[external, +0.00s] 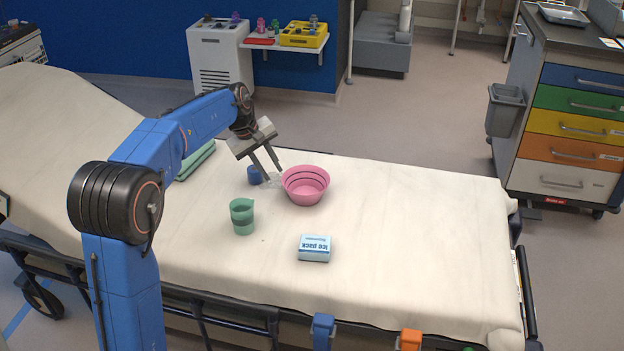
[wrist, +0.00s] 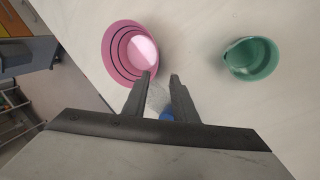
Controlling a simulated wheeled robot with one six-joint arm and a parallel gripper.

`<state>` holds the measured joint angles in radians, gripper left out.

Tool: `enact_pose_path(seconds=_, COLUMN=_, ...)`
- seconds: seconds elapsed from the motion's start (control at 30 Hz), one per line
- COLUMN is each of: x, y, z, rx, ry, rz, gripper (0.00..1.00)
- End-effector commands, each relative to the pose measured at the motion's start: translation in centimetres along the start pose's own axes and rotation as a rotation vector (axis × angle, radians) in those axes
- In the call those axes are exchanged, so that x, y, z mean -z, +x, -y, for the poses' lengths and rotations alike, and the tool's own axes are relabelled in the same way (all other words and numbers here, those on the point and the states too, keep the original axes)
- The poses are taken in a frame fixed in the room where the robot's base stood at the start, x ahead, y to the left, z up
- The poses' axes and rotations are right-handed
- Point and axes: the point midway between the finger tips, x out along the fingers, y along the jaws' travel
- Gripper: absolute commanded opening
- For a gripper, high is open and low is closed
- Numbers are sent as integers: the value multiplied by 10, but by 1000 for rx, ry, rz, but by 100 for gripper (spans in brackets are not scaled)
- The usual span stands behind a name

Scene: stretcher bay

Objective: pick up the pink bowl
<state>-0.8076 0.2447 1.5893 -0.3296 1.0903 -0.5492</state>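The pink bowl (external: 305,186) stands upright on the stretcher sheet, with dark rings inside; it also shows in the wrist view (wrist: 118,55) at upper left. My gripper (external: 272,172) is just left of the bowl in the external view, above the sheet. In the wrist view my gripper (wrist: 161,78) has its two fingers apart, with the left fingertip at the bowl's near rim. I cannot tell whether it touches. The gap between the fingers holds nothing clear; a transparent object (wrist: 157,98) and a blue item (wrist: 167,116) show beyond it.
A green cup (external: 242,216) stands left of the bowl; it also shows in the wrist view (wrist: 251,59). An ice pack box (external: 315,247) lies in front. The blue item (external: 254,175) is behind the fingers. Folded green cloth (external: 196,160) lies farther left. The sheet's right side (external: 430,230) is clear.

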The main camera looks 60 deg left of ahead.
Motion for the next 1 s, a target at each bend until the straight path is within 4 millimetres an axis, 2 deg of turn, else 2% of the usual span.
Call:
enact_pose_path(seconds=0.1, x=0, y=23, z=0, rx=2, ry=0, rz=2, gripper=25)
enact_pose_path(seconds=0.3, x=-1, y=52, z=0, rx=1, ry=0, rz=2, gripper=25)
enact_pose_path(seconds=0.67, x=-1, y=72, z=-3, rx=1, ry=1, rz=1, gripper=25)
enact_pose_path(seconds=1.0, x=-2, y=112, z=-8, rx=1, ry=1, rz=1, gripper=25)
